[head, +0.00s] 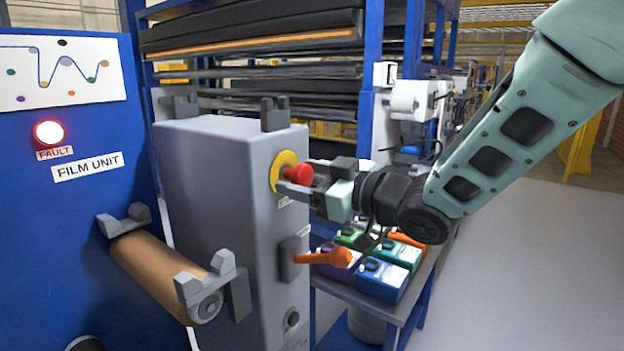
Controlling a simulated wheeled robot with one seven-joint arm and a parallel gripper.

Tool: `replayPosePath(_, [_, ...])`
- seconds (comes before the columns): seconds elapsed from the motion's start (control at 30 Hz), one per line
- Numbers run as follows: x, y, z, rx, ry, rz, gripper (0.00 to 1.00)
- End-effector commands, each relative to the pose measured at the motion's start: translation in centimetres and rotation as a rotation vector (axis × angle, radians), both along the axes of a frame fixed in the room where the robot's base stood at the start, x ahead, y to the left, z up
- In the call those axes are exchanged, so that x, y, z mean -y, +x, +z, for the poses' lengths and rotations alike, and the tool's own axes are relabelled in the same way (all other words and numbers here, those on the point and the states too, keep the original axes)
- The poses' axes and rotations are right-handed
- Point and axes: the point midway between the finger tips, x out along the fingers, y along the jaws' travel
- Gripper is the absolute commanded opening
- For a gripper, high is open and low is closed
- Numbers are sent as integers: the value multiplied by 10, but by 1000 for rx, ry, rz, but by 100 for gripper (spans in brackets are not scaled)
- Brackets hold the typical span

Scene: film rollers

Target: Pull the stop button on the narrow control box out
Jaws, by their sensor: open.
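The narrow control box (216,210) is a tall grey box in the middle of the head view. Its red stop button (300,174) sits on a yellow ring (284,168) on the box's right-hand face. My gripper (300,180) is open at the button, reaching in from the right. One finger shows in front of and below the button, and the other is partly hidden behind it. I cannot tell whether the fingers touch the button.
An orange-handled lever (325,258) sticks out from the same face below the button. A film roller (158,272) and the blue film unit panel (85,220) with a lit red fault lamp (48,133) stand left. A cart (385,308) holds coloured boxes. Floor at right is clear.

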Motion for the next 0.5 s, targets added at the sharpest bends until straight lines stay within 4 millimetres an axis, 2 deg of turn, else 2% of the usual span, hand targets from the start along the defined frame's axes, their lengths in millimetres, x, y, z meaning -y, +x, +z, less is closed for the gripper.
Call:
replayPosePath(0.27, [9,-6,-1,0,0,-2,64])
replayPosePath(0.5, [47,-35,-2,1,2,-5,64])
